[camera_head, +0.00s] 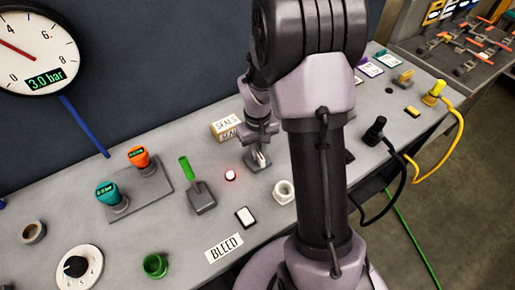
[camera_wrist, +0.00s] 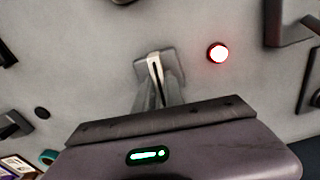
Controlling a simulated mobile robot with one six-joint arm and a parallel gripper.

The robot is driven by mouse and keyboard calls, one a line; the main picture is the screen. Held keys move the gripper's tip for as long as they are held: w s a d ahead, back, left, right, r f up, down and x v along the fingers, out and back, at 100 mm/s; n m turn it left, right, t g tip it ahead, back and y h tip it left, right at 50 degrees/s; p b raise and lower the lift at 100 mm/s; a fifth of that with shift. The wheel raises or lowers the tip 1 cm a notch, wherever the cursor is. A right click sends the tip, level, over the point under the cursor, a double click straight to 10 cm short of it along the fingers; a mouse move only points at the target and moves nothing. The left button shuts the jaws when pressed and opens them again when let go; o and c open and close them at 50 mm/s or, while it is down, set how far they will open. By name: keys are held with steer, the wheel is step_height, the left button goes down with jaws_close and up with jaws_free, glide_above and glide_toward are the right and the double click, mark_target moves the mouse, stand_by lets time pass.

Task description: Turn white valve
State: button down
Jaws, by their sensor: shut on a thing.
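The white valve (camera_head: 258,164) is a pale lever on a small grey base plate, on the grey bench near the middle of the head view. In the wrist view its base plate (camera_wrist: 174,60) lies flat on the bench, and the light lever stands up from it. My gripper (camera_head: 262,150) reaches down over the valve. In the wrist view my gripper (camera_wrist: 157,82) is shut on the lever, with its fingers hiding much of it. The lever's exact angle is hard to tell.
A lit red button (camera_head: 230,175), a green-handled lever (camera_head: 190,171) and a SEALS box (camera_head: 226,127) stand nearby. A white ring-shaped piece (camera_head: 284,192) sits in front. A gauge (camera_head: 36,52) reads 3.0 bar. Black (camera_head: 375,130) and yellow (camera_head: 435,92) plugs with cables are at right.

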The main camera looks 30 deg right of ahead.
steer(key=shift+n, duration=0.6)
steer(key=c, duration=1.4)
jaws_free()
steer(key=shift+c, duration=0.2)
step_height(320, 180, up, 18)
steer(key=p, duration=0.6)
steer(key=shift+f, duration=0.25)
